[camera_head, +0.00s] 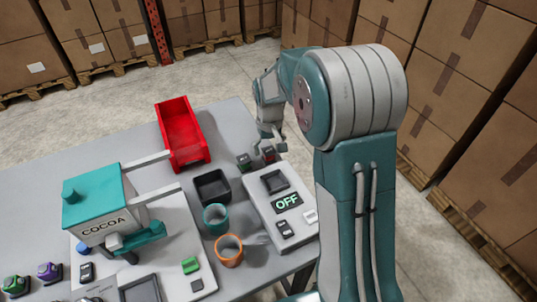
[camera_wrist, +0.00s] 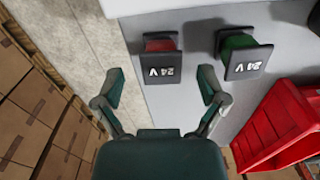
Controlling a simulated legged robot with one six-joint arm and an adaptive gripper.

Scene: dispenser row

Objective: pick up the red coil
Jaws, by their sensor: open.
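The red coil (camera_head: 269,154) stands on the grey table near its far right edge. In the wrist view the red coil (camera_wrist: 160,45) shows a dark end plate marked 24 V and red sides. My gripper (camera_head: 271,141) is just above and beside it in the head view. In the wrist view my gripper (camera_wrist: 161,82) has its two fingers spread, with nothing between them. The red coil lies beyond the fingertips, between their lines. A green coil (camera_head: 244,161), also marked 24 V, stands close beside it and shows to the right in the wrist view (camera_wrist: 247,56).
A red bin (camera_head: 181,150) lies left of the coils. A panel reading OFF (camera_head: 287,202), a black tray (camera_head: 211,188), a teal cup (camera_head: 215,219) and an orange cup (camera_head: 229,250) are nearer. A cocoa dispenser (camera_head: 100,203) stands at left. Boxes on pallets surround the table.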

